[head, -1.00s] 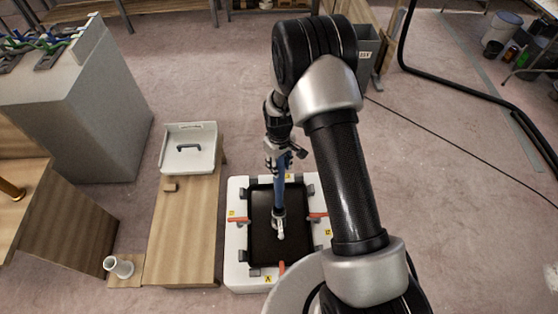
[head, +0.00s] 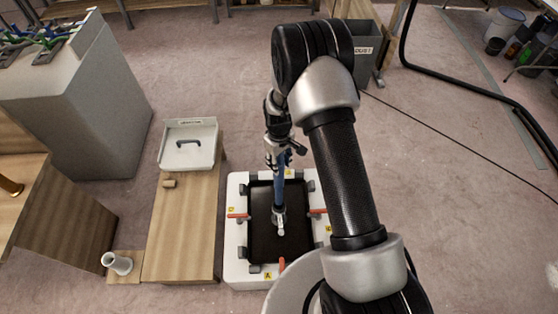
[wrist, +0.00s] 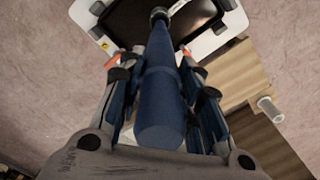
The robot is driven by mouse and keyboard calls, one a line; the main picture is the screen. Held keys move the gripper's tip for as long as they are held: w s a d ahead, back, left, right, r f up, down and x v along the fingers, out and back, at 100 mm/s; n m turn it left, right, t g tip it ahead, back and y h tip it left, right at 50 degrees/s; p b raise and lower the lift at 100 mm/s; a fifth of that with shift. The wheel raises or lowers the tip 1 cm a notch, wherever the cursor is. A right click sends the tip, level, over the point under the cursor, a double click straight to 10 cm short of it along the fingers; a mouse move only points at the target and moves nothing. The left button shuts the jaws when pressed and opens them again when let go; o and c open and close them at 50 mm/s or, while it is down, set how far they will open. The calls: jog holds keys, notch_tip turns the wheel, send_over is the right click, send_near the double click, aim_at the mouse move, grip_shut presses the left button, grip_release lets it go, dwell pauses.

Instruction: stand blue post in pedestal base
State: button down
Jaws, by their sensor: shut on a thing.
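The blue post (head: 279,190) stands about upright in the head view, with its lower end at a small metal fitting (head: 279,218) over the black panel (head: 262,245) of the white base unit (head: 235,262). I take the fitting to be the pedestal base; I cannot tell whether the post is inside it or just above it. My gripper (head: 279,150) is shut on the upper part of the post. In the wrist view the post (wrist: 165,95) lies between the two fingers of my gripper (wrist: 160,85) and runs away toward the fitting (wrist: 160,14).
Orange-red clamps (head: 238,215) sit around the white unit's rim. A wooden bench (head: 180,240) with a white tray (head: 190,150) stands to the left.

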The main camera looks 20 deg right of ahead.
aim_at(279, 186)
jog(key=shift+f+b, duration=5.4)
jog(key=shift+f, duration=3.2)
jog(key=c, duration=1.1)
grip_release()
notch_tip(279, 186, up, 12)
